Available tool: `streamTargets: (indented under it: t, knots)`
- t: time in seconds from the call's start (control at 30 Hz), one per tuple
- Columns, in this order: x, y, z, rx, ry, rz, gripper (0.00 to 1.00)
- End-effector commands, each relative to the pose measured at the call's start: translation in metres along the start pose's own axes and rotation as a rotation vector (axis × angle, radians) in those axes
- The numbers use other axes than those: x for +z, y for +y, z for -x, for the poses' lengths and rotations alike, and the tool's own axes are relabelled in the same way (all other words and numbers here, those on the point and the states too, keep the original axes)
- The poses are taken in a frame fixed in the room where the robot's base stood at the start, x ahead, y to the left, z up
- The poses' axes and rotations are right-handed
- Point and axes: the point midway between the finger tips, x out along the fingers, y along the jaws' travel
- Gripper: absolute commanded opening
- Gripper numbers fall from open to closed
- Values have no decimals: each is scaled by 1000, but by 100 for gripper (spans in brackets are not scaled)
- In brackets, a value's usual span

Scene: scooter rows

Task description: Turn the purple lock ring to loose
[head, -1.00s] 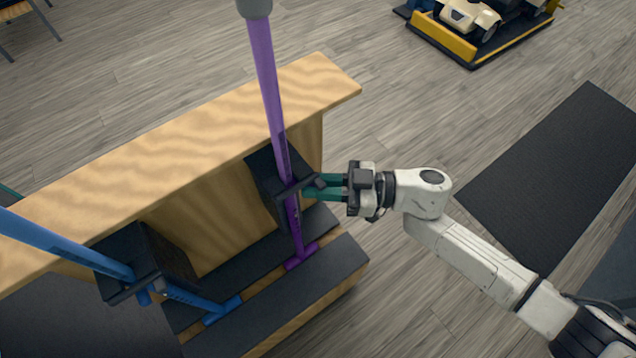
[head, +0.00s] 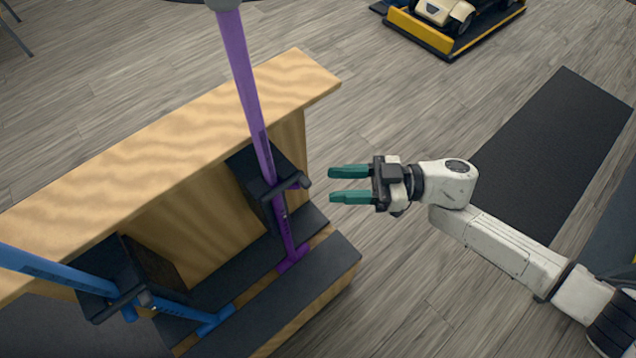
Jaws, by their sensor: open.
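A purple pole (head: 247,95) stands in a black bracket (head: 258,172) on the wooden rack.
A blue pole (head: 50,269) sits in another black bracket at the lower left. The wooden rack (head: 170,140) has a black base step (head: 300,295). Floor to the right is clear, with a dark mat (head: 540,150). A yellow-edged platform with a vehicle (head: 450,25) stands far back.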

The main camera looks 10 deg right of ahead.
Motion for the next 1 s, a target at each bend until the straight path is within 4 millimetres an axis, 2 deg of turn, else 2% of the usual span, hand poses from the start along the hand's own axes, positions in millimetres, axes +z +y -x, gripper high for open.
streamTargets:
  t: [0.1, 0.27, 0.87, 1.0]
  knots:
    - [2, 0, 19, 2, -2, 0, 43]
    - [1, 0, 31, 0, -1, -1, 43]
    - [0, 0, 34, 2, 0, -1, 43]
    - [7, 4, 42, 81, -7, 6, 43]
